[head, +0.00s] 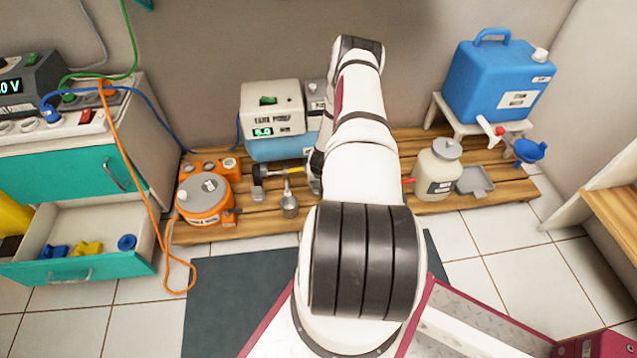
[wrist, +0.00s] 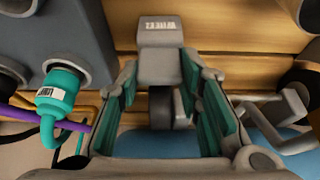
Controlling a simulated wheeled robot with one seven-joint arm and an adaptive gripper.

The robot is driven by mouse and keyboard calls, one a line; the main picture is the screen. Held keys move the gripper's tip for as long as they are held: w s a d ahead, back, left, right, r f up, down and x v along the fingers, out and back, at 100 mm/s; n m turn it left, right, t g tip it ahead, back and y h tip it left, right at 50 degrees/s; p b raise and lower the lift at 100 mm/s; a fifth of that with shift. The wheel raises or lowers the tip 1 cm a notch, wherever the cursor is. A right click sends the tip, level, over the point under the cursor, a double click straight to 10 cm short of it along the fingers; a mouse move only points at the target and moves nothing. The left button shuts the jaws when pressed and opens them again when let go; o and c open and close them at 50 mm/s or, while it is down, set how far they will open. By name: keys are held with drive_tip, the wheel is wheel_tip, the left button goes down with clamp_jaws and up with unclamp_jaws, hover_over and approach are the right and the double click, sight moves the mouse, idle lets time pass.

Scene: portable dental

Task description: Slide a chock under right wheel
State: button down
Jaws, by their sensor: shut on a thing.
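My gripper (wrist: 160,75) has its teal-padded fingers closed around a grey block (wrist: 160,50) with a white printed label, which looks like a chock. The block sits between the fingertips, over wooden slats. Behind it, seen between the fingers, is a dark wheel-like cylinder (wrist: 160,108) with a grey bracket beside it. I cannot tell whether the block touches it. A small grey block (head: 258,193) lies on the wooden platform, left of my arm. The pump unit (head: 272,105), with a blue lower body, stands behind; its right side is partly covered.
In the wrist view, a teal fitting (wrist: 60,95) is close left and a grey bracket (wrist: 280,118) close right.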

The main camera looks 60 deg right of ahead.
drive_tip(key=shift+d, duration=0.1)
drive_tip(key=c, duration=1.1)
unclamp_jaws()
drive_tip(key=shift+o, duration=0.2)
drive_tip(key=v, duration=0.2)
drive_tip(key=shift+r, duration=0.4)
drive_tip(key=s+a, duration=0.8)
drive_tip(key=a, duration=0.1)
drive_tip(key=shift+a, duration=0.2)
drive_tip(key=shift+r, duration=0.1)
